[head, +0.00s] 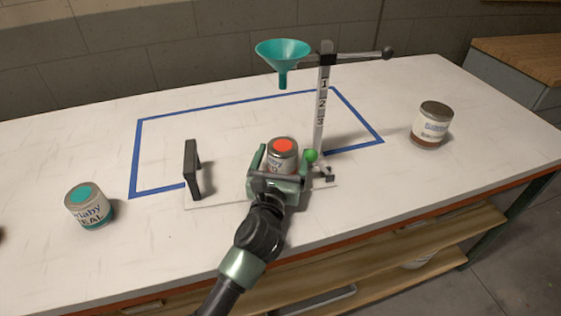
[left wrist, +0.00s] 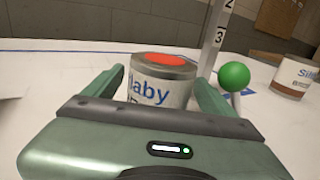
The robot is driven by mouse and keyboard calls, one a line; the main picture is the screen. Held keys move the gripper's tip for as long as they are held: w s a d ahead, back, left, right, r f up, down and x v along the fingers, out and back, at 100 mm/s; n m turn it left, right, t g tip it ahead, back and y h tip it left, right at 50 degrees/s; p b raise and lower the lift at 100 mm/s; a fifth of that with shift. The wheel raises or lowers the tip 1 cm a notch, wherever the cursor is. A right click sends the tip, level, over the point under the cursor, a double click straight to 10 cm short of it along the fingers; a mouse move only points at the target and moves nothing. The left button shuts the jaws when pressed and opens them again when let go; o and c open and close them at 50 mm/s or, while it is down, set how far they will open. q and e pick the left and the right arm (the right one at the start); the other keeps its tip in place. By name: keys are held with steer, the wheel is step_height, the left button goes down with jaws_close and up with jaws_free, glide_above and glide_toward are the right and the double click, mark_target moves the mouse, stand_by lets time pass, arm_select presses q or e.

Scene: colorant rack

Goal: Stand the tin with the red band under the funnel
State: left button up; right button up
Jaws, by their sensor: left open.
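A tin with a red-orange disc on its lid (head: 283,152) stands upright on the board; it also shows in the left wrist view (left wrist: 160,78), with "aby" lettering, its lower part hidden by my gripper. My left gripper (head: 280,163) is open, with one finger on each side of this tin; I cannot tell whether they touch it. The teal funnel (head: 283,53) hangs from a numbered post (head: 321,110), above and behind the tin. Another tin (head: 431,125), with a brownish-red lower band, stands at the right. My right gripper is out of view.
A tin with a teal lid (head: 88,206) stands at the left. A black upright bracket (head: 191,169) stands left of my gripper. A green ball (head: 311,155) is close by my gripper's right finger. Blue tape (head: 136,150) outlines a mostly clear area.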

arm_select(q)
steer(key=s, duration=0.4)
steer(key=s+a, duration=0.1)
steer(key=s, duration=0.3)
steer(key=s+a, duration=0.1)
steer(key=s, duration=0.2)
steer(key=shift+s+a+r+b, duration=0.1)
steer(key=shift+s+b, duration=0.2)
steer(key=shift+s, duration=0.1)
steer(key=shift+r, duration=0.1)
